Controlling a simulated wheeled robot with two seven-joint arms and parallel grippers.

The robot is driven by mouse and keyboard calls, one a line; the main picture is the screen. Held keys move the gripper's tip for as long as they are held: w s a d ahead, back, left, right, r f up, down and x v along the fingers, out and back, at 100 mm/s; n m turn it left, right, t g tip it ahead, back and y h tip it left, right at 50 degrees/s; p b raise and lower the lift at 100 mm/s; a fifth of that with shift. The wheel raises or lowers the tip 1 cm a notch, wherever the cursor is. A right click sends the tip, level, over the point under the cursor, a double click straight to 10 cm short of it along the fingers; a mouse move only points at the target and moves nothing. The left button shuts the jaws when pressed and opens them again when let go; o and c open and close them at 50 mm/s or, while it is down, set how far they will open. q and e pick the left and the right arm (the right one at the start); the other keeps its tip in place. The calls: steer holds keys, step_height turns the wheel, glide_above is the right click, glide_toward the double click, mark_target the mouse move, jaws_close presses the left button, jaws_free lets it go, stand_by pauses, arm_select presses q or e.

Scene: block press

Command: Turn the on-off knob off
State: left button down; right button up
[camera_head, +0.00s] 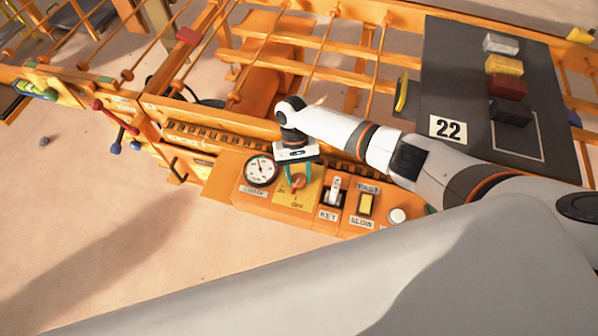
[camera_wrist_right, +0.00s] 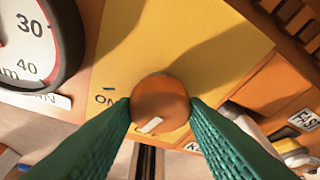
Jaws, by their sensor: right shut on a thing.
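The on-off knob (camera_wrist_right: 160,100) is round and orange, on a yellow plate (camera_wrist_right: 190,40) of the control panel. It also shows small in the head view (camera_head: 298,182). A white mark lies slanted on its lower edge in the wrist view. "ON" is printed left of the knob; lettering below it is mostly covered. My right gripper (camera_head: 299,180) has its green fingers on both sides of the knob, and in the wrist view (camera_wrist_right: 160,108) it is shut on it. My left gripper is not in view.
A round gauge (camera_head: 261,169) sits left of the knob. A key switch (camera_head: 333,191), a yellow fast-slow switch (camera_head: 366,204) and a white button (camera_head: 397,215) sit to the right. A dark board (camera_head: 450,80) with several coloured blocks lies beyond my right arm.

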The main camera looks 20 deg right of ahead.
steer(key=shift+a+n+h, duration=0.15)
steer(key=shift+n+h, duration=0.55)
steer(key=shift+n, duration=1)
steer(key=o, duration=1)
steer(key=shift+c, duration=0.2)
steer(key=v, duration=1.2)
steer(key=shift+s, duration=0.2)
